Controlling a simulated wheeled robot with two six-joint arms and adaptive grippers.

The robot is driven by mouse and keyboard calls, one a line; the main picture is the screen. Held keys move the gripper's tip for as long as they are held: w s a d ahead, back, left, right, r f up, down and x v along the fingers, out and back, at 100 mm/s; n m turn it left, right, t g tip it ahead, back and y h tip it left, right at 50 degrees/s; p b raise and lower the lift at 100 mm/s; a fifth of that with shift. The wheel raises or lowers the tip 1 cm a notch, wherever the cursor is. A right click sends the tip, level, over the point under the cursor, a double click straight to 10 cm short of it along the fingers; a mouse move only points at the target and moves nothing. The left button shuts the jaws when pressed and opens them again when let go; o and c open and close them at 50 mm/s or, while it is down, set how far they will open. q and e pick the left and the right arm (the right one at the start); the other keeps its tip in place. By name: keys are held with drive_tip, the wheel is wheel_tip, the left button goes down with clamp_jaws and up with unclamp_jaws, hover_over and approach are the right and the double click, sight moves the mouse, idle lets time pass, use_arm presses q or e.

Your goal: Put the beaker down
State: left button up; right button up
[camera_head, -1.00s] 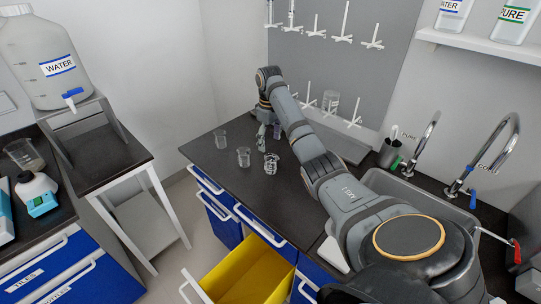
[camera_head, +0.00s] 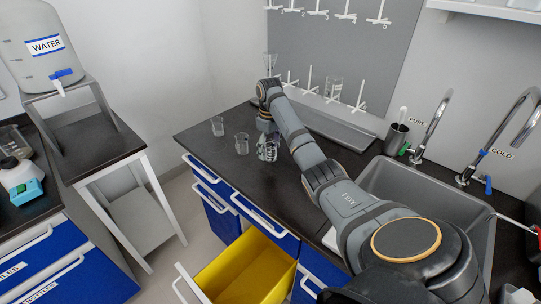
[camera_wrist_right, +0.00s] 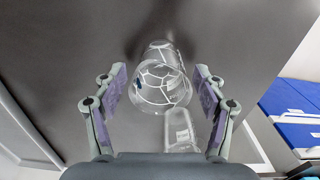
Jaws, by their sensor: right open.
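A clear glass beaker with white line markings (camera_head: 267,152) stands on the dark counter (camera_head: 215,160), at the right of a short row. In the right wrist view this marked beaker (camera_wrist_right: 160,88) shows between my fingers, with a gap on both sides. My right gripper (camera_wrist_right: 160,80) is open with its purple pads apart. In the head view my right gripper (camera_head: 267,130) hangs just behind the beaker, and my arm hides part of that area. Two more clear beakers, one in the middle (camera_head: 242,142) and one at the left (camera_head: 217,126), stand nearby. My left gripper is out of view.
A pegboard (camera_head: 340,50) is at the back and a sink (camera_head: 400,180) at the right. A yellow-lined drawer (camera_head: 245,270) stands open below the counter. A water carboy (camera_head: 45,60) is on a stand at the left. The counter's left front is clear.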

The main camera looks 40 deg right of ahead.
drive_tip(key=c, duration=1.2)
